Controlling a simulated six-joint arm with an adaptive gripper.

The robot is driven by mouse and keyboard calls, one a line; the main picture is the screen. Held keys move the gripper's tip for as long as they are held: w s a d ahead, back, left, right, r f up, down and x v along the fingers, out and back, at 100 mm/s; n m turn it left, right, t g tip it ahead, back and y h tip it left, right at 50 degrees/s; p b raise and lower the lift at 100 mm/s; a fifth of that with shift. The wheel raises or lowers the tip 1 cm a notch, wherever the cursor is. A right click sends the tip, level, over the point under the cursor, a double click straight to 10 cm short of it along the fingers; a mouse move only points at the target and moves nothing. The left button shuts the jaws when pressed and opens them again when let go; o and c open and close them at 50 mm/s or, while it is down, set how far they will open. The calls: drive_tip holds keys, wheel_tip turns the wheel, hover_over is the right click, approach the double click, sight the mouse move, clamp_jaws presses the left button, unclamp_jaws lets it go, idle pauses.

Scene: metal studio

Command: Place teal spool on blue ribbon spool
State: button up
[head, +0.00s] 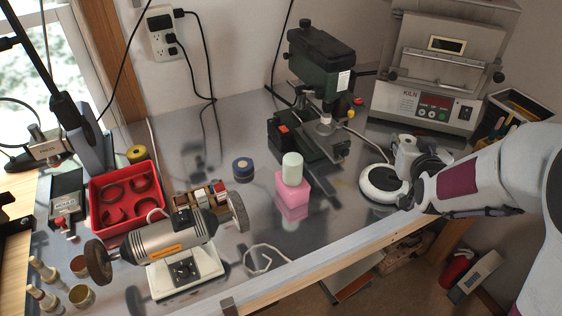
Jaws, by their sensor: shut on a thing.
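The blue ribbon spool (242,172) lies flat on the metal bench, left of the middle, with its round hub facing up. I cannot make out a teal spool anywhere in the head view. My gripper (409,198) is at the right, beside the white round device, well to the right of the blue ribbon spool. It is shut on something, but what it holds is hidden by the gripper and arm.
A pink block (292,190) with a pale green cylinder (292,166) on top stands between my gripper and the blue spool. A bench grinder (170,250), red tray (125,197), drill press (322,75), white round device (378,184) and kiln (440,70) surround the bench.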

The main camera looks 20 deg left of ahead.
drive_tip(key=s+a+n+g+y, duration=0.15)
drive_tip(key=a+n+y, duration=0.3)
drive_tip(key=a, duration=1.85)
drive_tip(key=r+n+g+y, duration=0.2)
drive_tip(key=n+y, duration=0.1)
hover_over(242, 164)
drive_tip(key=shift+f, duration=0.25)
drive_tip(key=shift+f, duration=3.15)
drive_tip(key=shift+g, duration=0.25)
drive_tip(key=shift+f, duration=1.9)
drive_tip(key=shift+f, duration=0.1)
drive_tip(key=o, duration=1.1)
